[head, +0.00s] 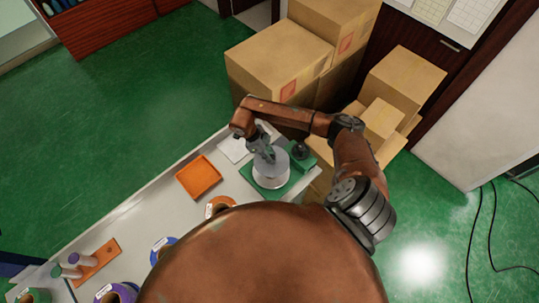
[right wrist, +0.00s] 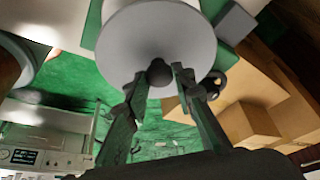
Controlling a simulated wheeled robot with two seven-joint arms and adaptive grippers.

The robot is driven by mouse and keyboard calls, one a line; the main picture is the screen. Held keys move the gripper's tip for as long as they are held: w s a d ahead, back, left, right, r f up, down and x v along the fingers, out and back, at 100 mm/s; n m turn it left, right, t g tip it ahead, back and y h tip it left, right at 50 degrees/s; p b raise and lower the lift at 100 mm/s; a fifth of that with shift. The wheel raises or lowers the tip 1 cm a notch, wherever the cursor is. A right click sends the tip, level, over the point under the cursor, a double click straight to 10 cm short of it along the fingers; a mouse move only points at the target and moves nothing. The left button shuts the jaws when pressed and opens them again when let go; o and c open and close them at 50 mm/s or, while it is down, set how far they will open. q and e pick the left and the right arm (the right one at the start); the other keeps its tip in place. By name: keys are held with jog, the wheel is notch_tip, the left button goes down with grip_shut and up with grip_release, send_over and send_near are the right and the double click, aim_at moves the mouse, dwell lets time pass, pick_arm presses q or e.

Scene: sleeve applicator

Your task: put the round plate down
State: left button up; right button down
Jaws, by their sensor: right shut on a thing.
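The round plate (head: 270,169) is a pale grey disc with a dark knob at its centre. It also fills the top of the right wrist view (right wrist: 155,35). My right gripper (head: 266,154) is shut on its knob (right wrist: 159,72), with one finger on each side in the right wrist view. The plate is over the green applicator base (head: 273,193) at the far end of the table. A pale round body shows just under it; I cannot tell whether the plate touches it. My left gripper is not in view.
A black knob (head: 300,151) stands on the green base, right of the plate. An orange tray (head: 199,177), an orange ring (head: 219,206) and a blue ring (head: 160,247) lie on the white table (head: 140,215). Cardboard boxes (head: 280,62) stack behind the table's far end.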

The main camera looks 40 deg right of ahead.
jog(key=shift+f, duration=0.2)
jog(key=c, duration=1.6)
grip_release()
jog(key=shift+r, duration=0.15)
jog(key=shift+w+r, duration=0.15)
jog(key=shift+r, duration=0.2)
jog(key=b+v, duration=0.3)
jog(key=v, duration=0.8)
jog(key=shift+a+r, duration=0.15)
